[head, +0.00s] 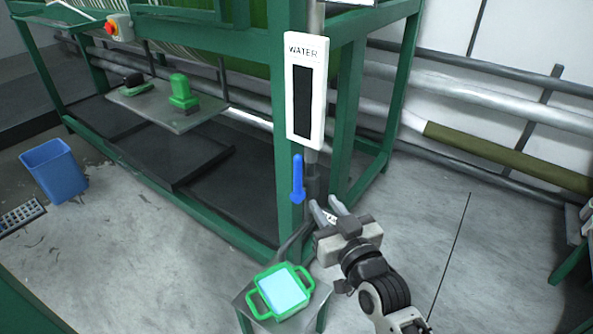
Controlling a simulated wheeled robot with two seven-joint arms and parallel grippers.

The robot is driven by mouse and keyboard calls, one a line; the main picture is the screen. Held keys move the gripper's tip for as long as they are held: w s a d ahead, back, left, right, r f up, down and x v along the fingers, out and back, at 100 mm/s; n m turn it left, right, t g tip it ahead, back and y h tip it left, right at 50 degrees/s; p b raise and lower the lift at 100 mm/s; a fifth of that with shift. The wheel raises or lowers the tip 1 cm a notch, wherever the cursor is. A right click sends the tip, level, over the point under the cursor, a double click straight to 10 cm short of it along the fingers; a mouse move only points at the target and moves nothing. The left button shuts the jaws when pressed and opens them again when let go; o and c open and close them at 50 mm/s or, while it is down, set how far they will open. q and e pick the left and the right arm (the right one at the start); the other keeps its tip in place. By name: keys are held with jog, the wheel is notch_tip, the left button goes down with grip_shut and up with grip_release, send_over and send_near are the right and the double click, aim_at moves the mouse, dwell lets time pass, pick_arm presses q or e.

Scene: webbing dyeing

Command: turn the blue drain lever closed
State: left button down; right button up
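The blue drain lever (298,177) stands roughly upright in the head view, beside a dark valve body (314,183) on the vertical pipe below the WATER panel. Its wider end is at the bottom. My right gripper (326,205) comes in from the lower right. Its two fingers are apart with nothing visible between them. The fingertips are just below and right of the lever, near the foot of the valve, and appear apart from the lever. My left gripper is not in view.
The WATER panel (306,92) hangs on the green frame post (288,130) above the lever. A small stand (322,299) below holds a green-handled tray (260,309) with light blue contents. A blue bin (55,172) stands at left. The floor at right is mostly clear.

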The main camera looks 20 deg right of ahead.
aim_at(300, 164)
jog(key=w, duration=1)
jog(key=w+a+b, duration=0.1)
jog(key=w, duration=0.5)
jog(key=shift+r, duration=0.1)
jog(key=shift+s, duration=0.1)
grip_shut()
